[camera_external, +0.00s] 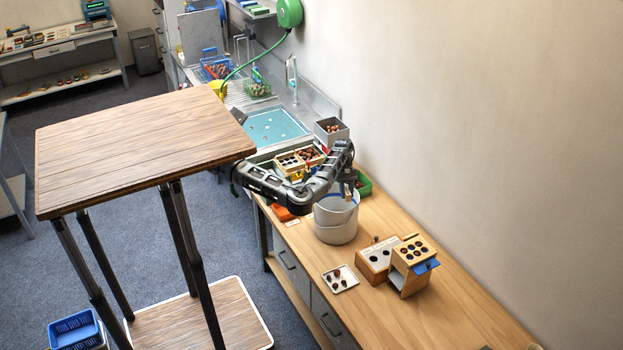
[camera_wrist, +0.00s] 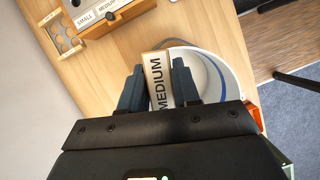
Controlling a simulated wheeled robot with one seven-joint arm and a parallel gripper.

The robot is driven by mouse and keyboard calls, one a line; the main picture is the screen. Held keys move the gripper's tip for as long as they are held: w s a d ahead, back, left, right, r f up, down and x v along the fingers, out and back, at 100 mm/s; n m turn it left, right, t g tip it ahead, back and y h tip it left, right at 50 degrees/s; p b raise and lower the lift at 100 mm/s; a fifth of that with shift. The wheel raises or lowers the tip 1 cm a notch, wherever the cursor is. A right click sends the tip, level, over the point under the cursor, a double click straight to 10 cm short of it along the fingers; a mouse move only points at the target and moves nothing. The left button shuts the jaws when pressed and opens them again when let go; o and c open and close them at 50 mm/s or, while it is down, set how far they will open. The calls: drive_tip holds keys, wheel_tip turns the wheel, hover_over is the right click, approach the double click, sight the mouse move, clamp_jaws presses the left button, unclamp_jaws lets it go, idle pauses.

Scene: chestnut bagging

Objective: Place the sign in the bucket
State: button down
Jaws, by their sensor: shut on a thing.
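The sign (camera_wrist: 157,82) is a small light plate with a tan edge, lettered "MEDIUM". My gripper (camera_wrist: 159,72) is shut on it, one dark finger on each side, in the wrist view. The bucket (camera_external: 336,234) is white and stands on the wooden counter in the external view. My gripper (camera_external: 349,194) is over the bucket's upper part there. In the wrist view the white bucket (camera_wrist: 238,82), with a blue band inside, lies behind and right of the sign. The sign overlaps the bucket's left rim in that picture; its exact height is unclear. My gripper hides the near part of the bucket.
Wooden boxes with holes (camera_external: 412,262) and a small white tray (camera_external: 352,284) stand on the counter in front of the bucket. A green tray (camera_external: 365,186) and a wooden chestnut box (camera_external: 290,162) are close behind it.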

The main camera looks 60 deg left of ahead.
drive_tip(key=w+a+n+t+p, duration=0.1)
drive_tip(key=a+n, duration=0.2)
drive_tip(key=a, duration=0.3)
drive_tip(key=f, duration=2.6)
drive_tip(key=shift+d+f, duration=0.25)
drive_tip(key=shift+f, duration=0.1)
drive_tip(key=shift+f, duration=0.15)
drive_tip(key=c, duration=0.8)
unclamp_jaws()
drive_tip(key=v, duration=0.7)
drive_tip(key=shift+a+r, duration=0.2)
drive_tip(key=shift+r, duration=0.15)
